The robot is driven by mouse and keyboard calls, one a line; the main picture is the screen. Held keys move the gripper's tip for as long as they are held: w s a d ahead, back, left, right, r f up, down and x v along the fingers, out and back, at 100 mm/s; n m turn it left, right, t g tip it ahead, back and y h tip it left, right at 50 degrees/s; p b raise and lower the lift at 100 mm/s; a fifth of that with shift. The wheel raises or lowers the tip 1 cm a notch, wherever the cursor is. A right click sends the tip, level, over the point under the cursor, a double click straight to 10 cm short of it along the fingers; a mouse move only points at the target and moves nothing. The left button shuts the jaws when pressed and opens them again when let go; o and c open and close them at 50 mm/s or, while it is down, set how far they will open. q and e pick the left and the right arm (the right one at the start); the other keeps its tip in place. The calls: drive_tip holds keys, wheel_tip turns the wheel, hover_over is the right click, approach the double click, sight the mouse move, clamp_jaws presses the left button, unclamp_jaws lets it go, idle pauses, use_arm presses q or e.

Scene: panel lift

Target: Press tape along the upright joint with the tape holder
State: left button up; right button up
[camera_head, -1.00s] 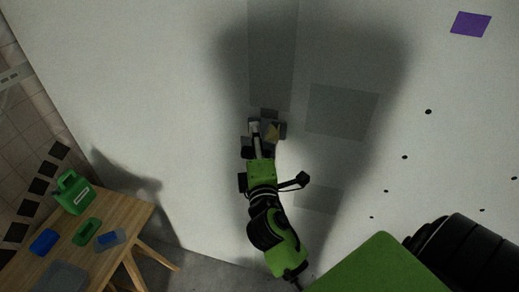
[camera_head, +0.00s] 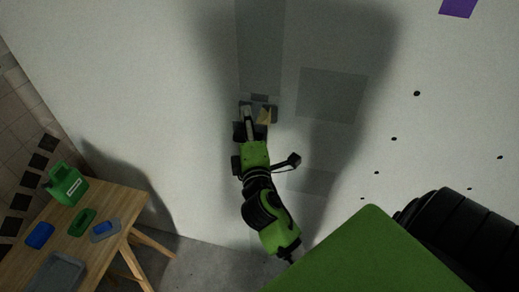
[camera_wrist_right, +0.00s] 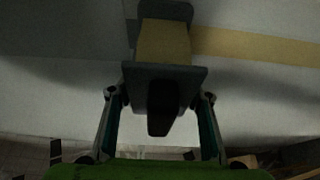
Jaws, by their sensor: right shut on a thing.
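The tape holder (camera_wrist_right: 160,72) has a dark grey frame, a tan-yellow roll and a black handle. In the head view the tape holder (camera_head: 264,116) is small and dark against the pale wall. My right gripper (camera_wrist_right: 160,118) is shut on the handle, with one finger on each side. In the head view my right gripper (camera_head: 248,124) is at the wall. A tan strip (camera_wrist_right: 255,45) runs along the wall from the roll to the right in the wrist view. A dark upright band (camera_head: 260,45) runs up the wall above the holder. Contact with the wall is unclear. My left gripper is not seen.
Grey rectangles (camera_head: 331,95), black dots and a purple square (camera_head: 458,7) mark the wall. My arm's shadow darkens the wall around the holder.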

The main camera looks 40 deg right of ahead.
drive_tip(key=shift+w+d+r+p, duration=0.1)
drive_tip(key=shift+w+d+p, duration=0.2)
drive_tip(key=shift+d+p, duration=0.05)
idle(0.7)
drive_tip(key=shift+r, duration=0.1)
idle(0.3)
wheel_tip(320, 180, up, 6)
drive_tip(key=p, duration=0.6)
drive_tip(key=shift+r, duration=0.1)
